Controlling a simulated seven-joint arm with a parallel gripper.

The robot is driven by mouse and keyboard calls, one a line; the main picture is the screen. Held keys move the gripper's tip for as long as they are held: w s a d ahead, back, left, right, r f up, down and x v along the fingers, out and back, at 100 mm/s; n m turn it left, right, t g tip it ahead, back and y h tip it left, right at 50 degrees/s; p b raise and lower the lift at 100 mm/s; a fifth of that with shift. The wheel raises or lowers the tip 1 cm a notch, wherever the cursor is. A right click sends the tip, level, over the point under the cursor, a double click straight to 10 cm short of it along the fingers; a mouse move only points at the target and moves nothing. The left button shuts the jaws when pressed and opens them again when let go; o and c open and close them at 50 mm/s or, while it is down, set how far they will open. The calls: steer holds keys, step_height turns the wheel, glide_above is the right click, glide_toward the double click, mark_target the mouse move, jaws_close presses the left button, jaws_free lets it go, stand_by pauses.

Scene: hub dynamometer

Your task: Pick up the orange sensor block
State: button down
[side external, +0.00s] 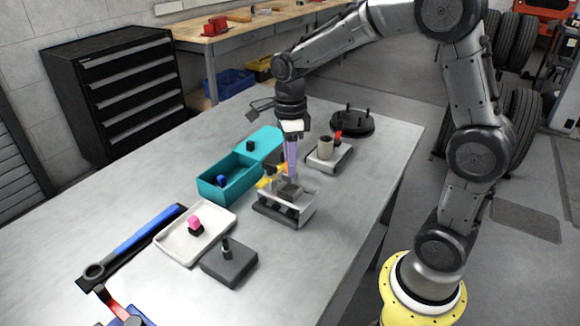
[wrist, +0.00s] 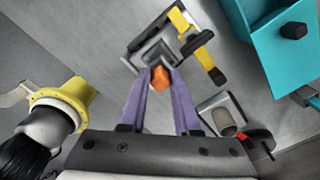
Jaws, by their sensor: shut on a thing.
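The orange sensor block (wrist: 160,86) shows in the wrist view between the purple fingertips of my gripper (wrist: 160,78). The fingers are shut on its sides. Behind it in the wrist view is a grey fixture (wrist: 152,52) with yellow and black clamp parts (wrist: 203,55) beside it. In the side external view my gripper (side external: 290,176) points down over the fixture (side external: 288,212) on the table. The block is hidden there by the fingers and fixture, and I cannot tell whether it touches the fixture.
A teal box (side external: 217,190) with an open lid stands left of the fixture. A white tray (side external: 170,240) holds a pink-topped part. A dark block with a peg (side external: 228,264) is in front. A pale tray (side external: 325,162) and a black pegged disc (side external: 352,124) stand behind.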

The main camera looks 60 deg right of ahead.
steer(key=shift+r, duration=1.95)
